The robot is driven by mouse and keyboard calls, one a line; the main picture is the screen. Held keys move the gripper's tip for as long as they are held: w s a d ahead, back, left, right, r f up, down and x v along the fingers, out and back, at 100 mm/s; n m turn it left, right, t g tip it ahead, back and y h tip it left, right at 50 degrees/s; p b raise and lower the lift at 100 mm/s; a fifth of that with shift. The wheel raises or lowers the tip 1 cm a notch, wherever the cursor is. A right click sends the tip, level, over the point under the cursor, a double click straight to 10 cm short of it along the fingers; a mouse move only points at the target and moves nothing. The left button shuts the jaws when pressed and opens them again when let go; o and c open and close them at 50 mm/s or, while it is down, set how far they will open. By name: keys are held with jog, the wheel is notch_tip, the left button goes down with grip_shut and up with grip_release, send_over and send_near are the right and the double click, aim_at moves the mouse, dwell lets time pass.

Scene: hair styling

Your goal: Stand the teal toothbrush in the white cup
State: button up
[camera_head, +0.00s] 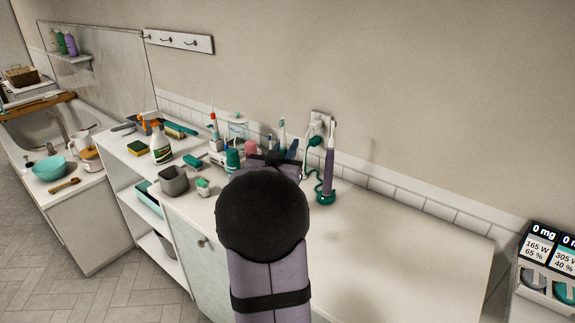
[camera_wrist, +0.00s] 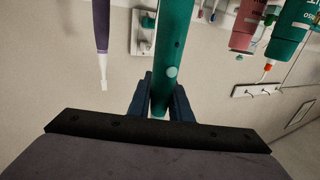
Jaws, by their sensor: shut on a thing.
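My gripper (camera_wrist: 162,98) is shut on the teal toothbrush (camera_wrist: 175,45), a thick teal handle with a pale round button. The dark blue fingers lie on both sides of the handle. In the head view my dark wrist hides most of the gripper. A slim brush shape with a pale blue head (camera_head: 282,124) rises just behind the wrist and appears to be the held toothbrush, upright. I cannot make out the white cup clearly in either view; my arm covers part of the counter.
A purple toothbrush (camera_head: 329,158) stands on a teal charger base (camera_head: 326,196) right of my gripper. It also shows in the wrist view (camera_wrist: 101,25). A teal tube (camera_head: 232,158) and a pink tube (camera_head: 251,147) stand left. The counter's right part (camera_head: 410,230) is clear.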

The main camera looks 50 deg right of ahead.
jog(key=shift+f, duration=2.7)
jog(key=o, duration=0.9)
jog(key=b+v, duration=0.2)
jog(key=v, duration=1)
